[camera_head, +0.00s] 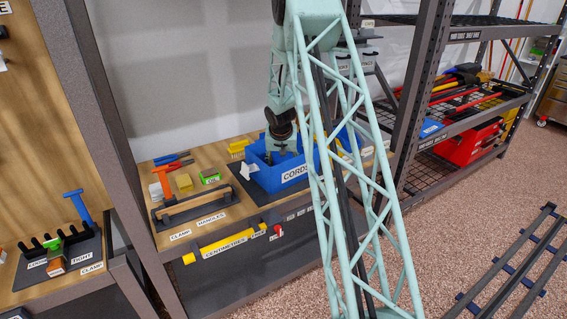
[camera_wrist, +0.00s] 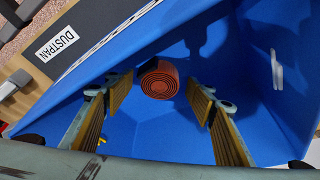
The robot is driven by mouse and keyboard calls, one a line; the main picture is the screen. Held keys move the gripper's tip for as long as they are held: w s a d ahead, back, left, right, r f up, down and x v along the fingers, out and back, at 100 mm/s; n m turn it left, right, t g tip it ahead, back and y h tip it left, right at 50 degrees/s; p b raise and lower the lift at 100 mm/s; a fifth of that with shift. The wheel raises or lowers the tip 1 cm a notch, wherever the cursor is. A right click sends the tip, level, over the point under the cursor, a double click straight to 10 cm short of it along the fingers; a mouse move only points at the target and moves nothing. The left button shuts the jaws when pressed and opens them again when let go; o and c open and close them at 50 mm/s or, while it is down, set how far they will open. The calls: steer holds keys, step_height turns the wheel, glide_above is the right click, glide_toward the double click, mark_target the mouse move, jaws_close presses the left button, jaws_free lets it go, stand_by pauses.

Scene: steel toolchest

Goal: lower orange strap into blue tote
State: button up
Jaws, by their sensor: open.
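The orange strap (camera_wrist: 160,80) is a tight round coil, seen end-on inside the blue tote in the wrist view. The blue tote (camera_head: 268,182) stands on the wooden shelf with a label reading "CORDS" on its front; its inside fills most of the wrist view (camera_wrist: 245,50). My gripper (camera_wrist: 160,97) is open, its two yellow-padded fingers on either side of the coil with gaps between. In the head view my gripper (camera_head: 282,150) is down in the tote. The strap is hidden there by the tote wall and my arm. I cannot tell whether the coil touches the tote floor.
Left of the tote are a black handle rack (camera_head: 190,208), an orange T-handled tool (camera_head: 163,180), a green box (camera_head: 210,176) and red-and-blue pliers (camera_head: 175,160). A grey post (camera_head: 415,90) rises to the right. The tote walls closely surround my fingers.

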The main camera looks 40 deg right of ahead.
steer(key=shift+r, duration=0.1)
steer(key=v, duration=1.1)
steer(key=shift+r, duration=0.35)
steer(key=shift+a, duration=0.1)
stand_by(0.3)
